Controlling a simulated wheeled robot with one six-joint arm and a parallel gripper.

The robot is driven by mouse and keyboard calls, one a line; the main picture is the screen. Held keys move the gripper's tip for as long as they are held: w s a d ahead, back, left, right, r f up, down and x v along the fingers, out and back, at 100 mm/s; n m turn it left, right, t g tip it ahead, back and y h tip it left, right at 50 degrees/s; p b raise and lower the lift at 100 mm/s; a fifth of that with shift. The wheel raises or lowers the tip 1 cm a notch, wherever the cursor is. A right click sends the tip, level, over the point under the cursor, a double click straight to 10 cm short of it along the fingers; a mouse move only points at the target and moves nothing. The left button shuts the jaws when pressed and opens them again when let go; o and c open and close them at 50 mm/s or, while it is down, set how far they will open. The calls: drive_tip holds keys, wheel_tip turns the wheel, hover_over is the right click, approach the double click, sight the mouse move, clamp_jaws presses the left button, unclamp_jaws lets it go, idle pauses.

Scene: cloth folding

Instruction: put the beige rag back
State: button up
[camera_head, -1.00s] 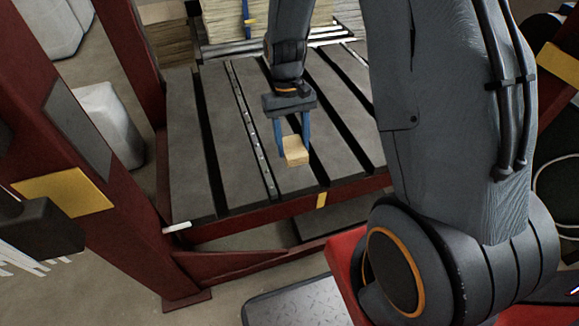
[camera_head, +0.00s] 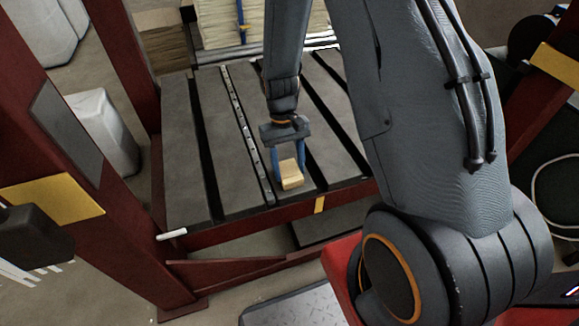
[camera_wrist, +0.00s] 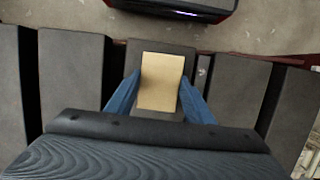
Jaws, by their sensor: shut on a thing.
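The beige rag (camera_head: 291,174) is a small folded block between the blue fingers of my gripper (camera_head: 288,165). In the wrist view the rag (camera_wrist: 161,82) shows as a flat tan rectangle, with a finger of my gripper (camera_wrist: 160,92) against each side. My gripper is shut on it and points down over the front part of the grey slotted table (camera_head: 235,150). I cannot tell whether the rag touches the tabletop or hangs just above it.
A stack of pale folded cloth (camera_head: 270,22) with a blue strap stands at the table's back. Red posts (camera_head: 125,60) rise at the left. A white bin (camera_head: 103,130) stands on the floor behind them. The tabletop's left part is clear.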

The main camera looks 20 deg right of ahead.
sight(285, 162)
drive_tip(key=o, duration=1)
drive_tip(key=shift+f, duration=0.1)
drive_tip(key=p+v, duration=0.2)
drive_tip(key=v, duration=1)
drive_tip(key=s+a+r+n+t, duration=0.1)
drive_tip(key=s+a+r, duration=0.25)
drive_tip(key=r, duration=0.25)
drive_tip(key=s+a+r+t, duration=0.1)
drive_tip(key=s+a+r, duration=0.1)
drive_tip(key=s+r, duration=0.25)
drive_tip(key=shift+n+t+y, duration=0.3)
drive_tip(key=shift+n+t, duration=0.3)
drive_tip(key=shift+n, duration=0.3)
drive_tip(key=s+a+r, duration=0.1)
drive_tip(key=s+r, duration=0.1)
drive_tip(key=s, duration=0.2)
drive_tip(key=s+a+r, duration=0.1)
drive_tip(key=s+r, duration=0.2)
drive_tip(key=s, duration=0.1)
drive_tip(key=s+a+r, duration=0.1)
drive_tip(key=s+r, duration=0.2)
drive_tip(key=s, duration=0.2)
drive_tip(key=shift+a, duration=0.2)
